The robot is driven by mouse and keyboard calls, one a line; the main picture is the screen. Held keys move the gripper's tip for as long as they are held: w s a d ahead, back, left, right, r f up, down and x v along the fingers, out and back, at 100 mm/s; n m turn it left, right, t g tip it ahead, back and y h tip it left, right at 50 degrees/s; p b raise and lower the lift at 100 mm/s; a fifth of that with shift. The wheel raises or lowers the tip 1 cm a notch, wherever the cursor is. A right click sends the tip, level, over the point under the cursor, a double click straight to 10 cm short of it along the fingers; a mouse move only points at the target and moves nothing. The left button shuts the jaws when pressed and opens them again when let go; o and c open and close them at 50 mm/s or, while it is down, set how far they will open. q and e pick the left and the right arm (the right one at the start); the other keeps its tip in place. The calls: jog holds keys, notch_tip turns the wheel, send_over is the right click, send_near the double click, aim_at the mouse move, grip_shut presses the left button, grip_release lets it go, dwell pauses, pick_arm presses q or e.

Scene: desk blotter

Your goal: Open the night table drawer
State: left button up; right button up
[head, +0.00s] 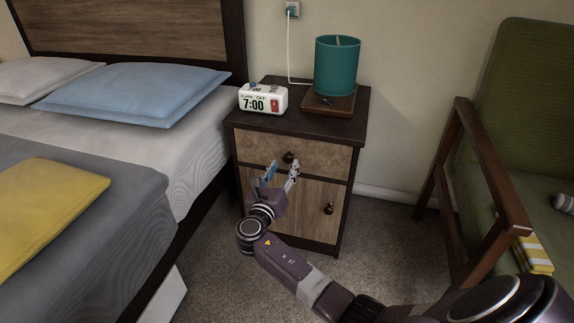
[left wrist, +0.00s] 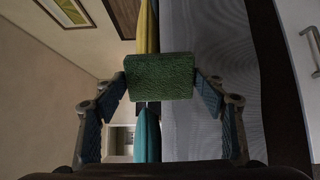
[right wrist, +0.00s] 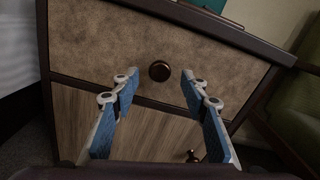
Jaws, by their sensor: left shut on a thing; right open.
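The night table (head: 352,121) stands between the bed and the chair. Its upper drawer (head: 326,158) looks closed, its light wood front flush with the dark frame. The round dark drawer knob (head: 289,157) sits at the middle of the drawer front. My right gripper (head: 281,171) is open in front of the night table, close to the knob. In the right wrist view the knob (right wrist: 159,71) shows just beyond and between the open fingertips (right wrist: 158,80), apart from them. My left gripper (left wrist: 160,88) is shut on a green textured block (left wrist: 160,76); it is outside the head view.
A lower door with its own knob (head: 328,208) is below the drawer. A white clock (head: 263,99) and a teal lamp (head: 337,65) stand on top. The bed (head: 196,134) is close on the left, the wooden chair (head: 491,187) on the right. Carpet lies in front.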

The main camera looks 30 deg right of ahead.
aim_at(287, 161)
jog(key=shift+b+x, duration=0.65)
jog(key=shift+x, duration=1.7)
grip_shut()
